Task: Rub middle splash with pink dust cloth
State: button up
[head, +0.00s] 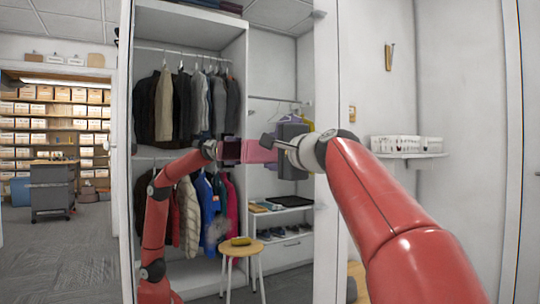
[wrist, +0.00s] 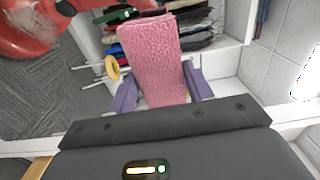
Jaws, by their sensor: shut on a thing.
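My gripper (head: 284,140) is shut on the pink dust cloth (head: 262,151) and holds it up in front of a tall mirror (head: 290,75). In the wrist view, the cloth (wrist: 153,62) sticks out between the two purple fingers (wrist: 160,92) toward the mirror. The cloth's edge meets its reflection in the head view, so it is against the glass or very close to it. I cannot make out any splash on the glass; the middle one may be hidden by the cloth or gripper.
The mirror reflects my red arm, hanging clothes, shelves and a stool (head: 241,243) with a yellow item on it. A white wall shelf (head: 412,155) with baskets is on the right. Storage shelving (head: 55,120) and carpeted floor (head: 75,250) lie at left.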

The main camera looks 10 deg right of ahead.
jog(key=b+v, duration=0.1)
jog(key=v, duration=0.2)
dwell(0.4)
jog(key=shift+w, duration=0.1)
dwell(0.4)
